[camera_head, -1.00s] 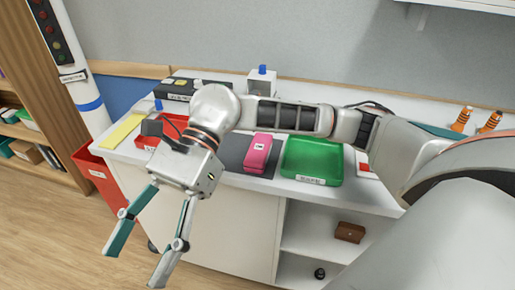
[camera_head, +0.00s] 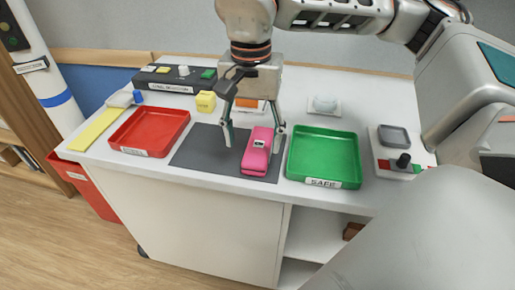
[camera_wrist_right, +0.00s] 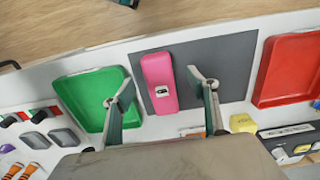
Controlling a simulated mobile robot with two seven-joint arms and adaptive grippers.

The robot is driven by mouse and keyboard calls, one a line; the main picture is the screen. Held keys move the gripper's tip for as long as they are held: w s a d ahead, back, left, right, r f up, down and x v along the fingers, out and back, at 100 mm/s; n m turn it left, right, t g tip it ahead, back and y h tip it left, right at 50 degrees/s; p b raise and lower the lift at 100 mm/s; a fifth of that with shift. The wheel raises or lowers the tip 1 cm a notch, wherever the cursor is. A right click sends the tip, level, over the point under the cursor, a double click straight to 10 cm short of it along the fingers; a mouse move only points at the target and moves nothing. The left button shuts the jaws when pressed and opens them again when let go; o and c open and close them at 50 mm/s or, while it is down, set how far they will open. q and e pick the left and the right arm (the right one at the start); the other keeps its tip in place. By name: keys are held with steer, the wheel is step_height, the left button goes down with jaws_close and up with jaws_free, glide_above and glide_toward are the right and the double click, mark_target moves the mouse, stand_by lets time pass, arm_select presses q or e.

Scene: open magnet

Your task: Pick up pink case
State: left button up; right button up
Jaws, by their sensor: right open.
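The pink case (camera_head: 258,152) lies on a dark grey mat (camera_head: 205,150) on the white counter, between the red tray and the green tray. It also shows in the right wrist view (camera_wrist_right: 160,76), with a small dark-and-white label on it. My right gripper (camera_head: 254,139) points down over the mat, open, with its fingers at either side of the case's far end. In the right wrist view its fingertips (camera_wrist_right: 154,86) are apart, with the case between and beyond them. I cannot tell whether a finger touches it. My left gripper is not in view.
A green tray (camera_head: 293,170) labelled SAFE stands close right of the case. A red tray (camera_head: 113,144) stands left of the mat. A yellow block (camera_head: 205,101) and a dark box with buttons (camera_head: 160,82) are behind. A device with a black knob (camera_head: 402,161) stands at right.

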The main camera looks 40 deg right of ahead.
mark_target(255, 157)
steer(key=shift+f, duration=0.75)
steer(key=f, duration=0.3)
steer(key=f+b, duration=0.1)
steer(key=shift+s+d+f, duration=0.15)
steer(key=shift+s+f, duration=0.05)
steer(key=shift+s, duration=0.05)
steer(key=shift+f, duration=0.15)
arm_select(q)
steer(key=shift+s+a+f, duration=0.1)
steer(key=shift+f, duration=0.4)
arm_select(e)
steer(key=c, duration=1.2)
